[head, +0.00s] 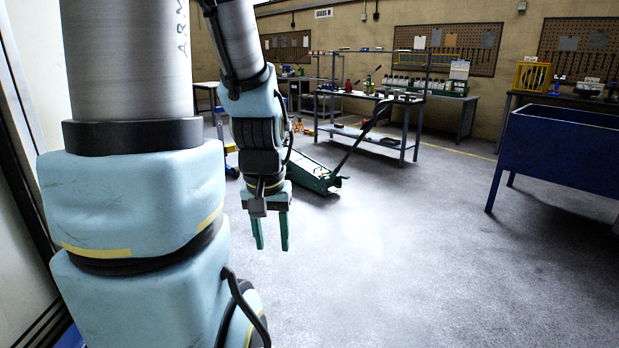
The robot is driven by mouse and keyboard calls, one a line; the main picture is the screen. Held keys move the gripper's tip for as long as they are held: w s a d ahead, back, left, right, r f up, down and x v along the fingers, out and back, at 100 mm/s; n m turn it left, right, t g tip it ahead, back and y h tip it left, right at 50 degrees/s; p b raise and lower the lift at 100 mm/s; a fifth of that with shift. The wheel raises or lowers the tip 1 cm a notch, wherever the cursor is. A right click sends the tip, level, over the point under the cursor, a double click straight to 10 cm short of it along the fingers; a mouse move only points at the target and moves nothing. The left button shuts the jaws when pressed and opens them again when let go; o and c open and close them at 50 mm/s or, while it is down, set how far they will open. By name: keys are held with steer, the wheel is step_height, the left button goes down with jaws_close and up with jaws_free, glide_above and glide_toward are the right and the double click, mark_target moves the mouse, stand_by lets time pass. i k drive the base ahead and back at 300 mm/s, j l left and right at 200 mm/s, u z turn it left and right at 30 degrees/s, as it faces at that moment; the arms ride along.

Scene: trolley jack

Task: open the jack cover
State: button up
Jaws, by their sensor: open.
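A green trolley jack (312,174) stands on the floor beyond my arm, with its long dark handle (358,138) slanting up to the right. My arm hides the left part of the jack, and I cannot make out its cover at this distance. My gripper (271,246) points down in front of the jack, nearer to me. Its two green fingers are apart with nothing between them, and it does not appear to touch the jack.
A workbench (403,146) with a lower shelf stands behind the jack. A blue bin on legs (560,150) stands at the right. Pegboards (585,50) hang on the far wall. The grey floor (400,260) in the middle and front is clear.

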mark_target(315, 169)
steer(key=i, duration=5.5)
steer(key=i+u, duration=0.15)
steer(key=i, duration=0.25)
steer(key=i+l+u, duration=0.15)
steer(key=i, duration=0.3)
steer(key=i+l+u, duration=0.15)
steer(key=i, duration=0.25)
